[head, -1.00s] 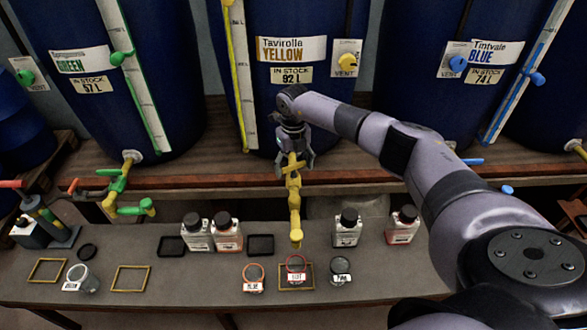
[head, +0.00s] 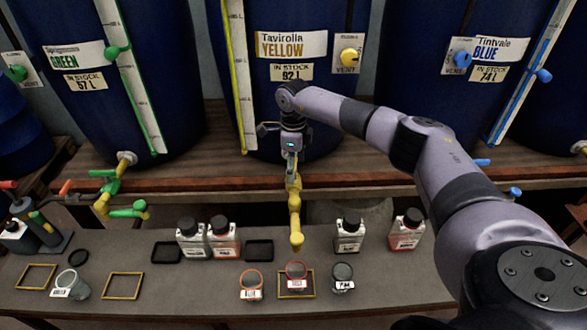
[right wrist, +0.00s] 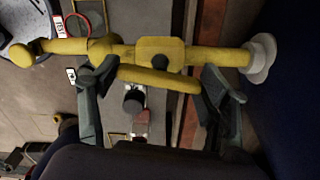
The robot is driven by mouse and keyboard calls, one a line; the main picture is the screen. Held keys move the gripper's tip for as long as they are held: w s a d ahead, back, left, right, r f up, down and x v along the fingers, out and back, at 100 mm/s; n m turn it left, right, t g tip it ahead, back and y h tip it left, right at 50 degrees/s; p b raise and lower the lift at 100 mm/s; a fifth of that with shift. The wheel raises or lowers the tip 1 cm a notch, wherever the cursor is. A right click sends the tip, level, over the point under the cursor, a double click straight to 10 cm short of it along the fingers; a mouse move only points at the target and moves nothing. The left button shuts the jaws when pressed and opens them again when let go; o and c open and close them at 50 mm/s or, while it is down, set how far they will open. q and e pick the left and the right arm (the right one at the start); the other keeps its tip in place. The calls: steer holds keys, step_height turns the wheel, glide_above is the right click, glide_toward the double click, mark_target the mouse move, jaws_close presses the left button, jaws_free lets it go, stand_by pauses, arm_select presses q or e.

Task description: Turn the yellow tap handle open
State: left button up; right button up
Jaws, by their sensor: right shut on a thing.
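The yellow tap (head: 294,215) comes out below the big blue vat labelled YELLOW and ends in a downward spout over the table. In the right wrist view its pipe (right wrist: 210,56) runs across the top to a pale flange at the vat. The yellow tap handle (right wrist: 165,79) is a bar pivoted on the valve body, lying nearly along the pipe at a slight angle. My right gripper (head: 291,168) is at the valve, its dark fingers at the two ends of the handle, shut on it; the wrist view shows this grip (right wrist: 157,82). In the head view the gripper mostly hides the handle. My left gripper is out of view.
A red-rimmed jar (head: 296,273) stands below the spout in a yellow frame, between two other jars. Several bottles stand behind on the grey table (head: 200,295). The green tap (head: 110,190) is to the left. The wooden shelf edge (head: 380,178) runs close behind the gripper.

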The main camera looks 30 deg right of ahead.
steer(key=shift+n+b, duration=0.3)
steer(key=shift+n, duration=0.8)
steer(key=o, duration=1.2)
steer(key=shift+c, duration=0.2)
steer(key=shift+r, duration=0.2)
step_height(320, 180, up, 12)
steer(key=shift+f, duration=0.15)
